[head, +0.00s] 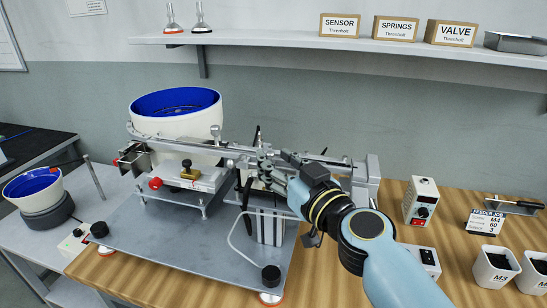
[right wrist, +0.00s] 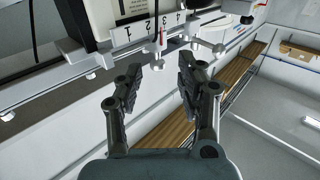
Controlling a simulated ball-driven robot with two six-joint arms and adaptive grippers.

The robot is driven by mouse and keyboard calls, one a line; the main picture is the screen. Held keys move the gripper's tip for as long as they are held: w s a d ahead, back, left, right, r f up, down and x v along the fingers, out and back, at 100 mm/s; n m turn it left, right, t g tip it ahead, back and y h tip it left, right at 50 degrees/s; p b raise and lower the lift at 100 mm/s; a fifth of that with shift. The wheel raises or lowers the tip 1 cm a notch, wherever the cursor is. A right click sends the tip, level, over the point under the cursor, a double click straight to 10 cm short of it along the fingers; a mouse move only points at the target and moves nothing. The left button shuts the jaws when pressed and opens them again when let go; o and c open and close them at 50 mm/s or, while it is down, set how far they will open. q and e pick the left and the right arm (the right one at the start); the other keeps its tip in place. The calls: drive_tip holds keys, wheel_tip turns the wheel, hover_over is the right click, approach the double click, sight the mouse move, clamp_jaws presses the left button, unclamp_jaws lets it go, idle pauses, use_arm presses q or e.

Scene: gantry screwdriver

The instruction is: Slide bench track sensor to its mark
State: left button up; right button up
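My right gripper (head: 270,168) reaches the linear track of the feeder bench from the right. In the right wrist view the gripper (right wrist: 158,82) is open, with empty space between its two fingers. Ahead of the fingers is a white scale plate (right wrist: 147,27) numbered 1 to 4. A small red pointer (right wrist: 161,36) stands near the 3, above a metal post (right wrist: 156,55) that lies roughly in line with the finger gap, apart from the fingers. Whether this post belongs to the track sensor I cannot tell. In the head view the gripper hides this part. My left gripper is not in view.
A white bowl feeder with blue inside (head: 176,112) stands at the track's left end, on a grey base plate (head: 190,240). A control box (head: 421,200) and parts bins (head: 496,266) stand at right. A shelf (head: 340,42) with boxes runs above.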

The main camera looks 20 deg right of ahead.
drive_tip(key=s+d, duration=0.1)
drive_tip(key=s, duration=0.9)
drive_tip(key=shift+d, duration=0.4)
drive_tip(key=shift+r, duration=0.15)
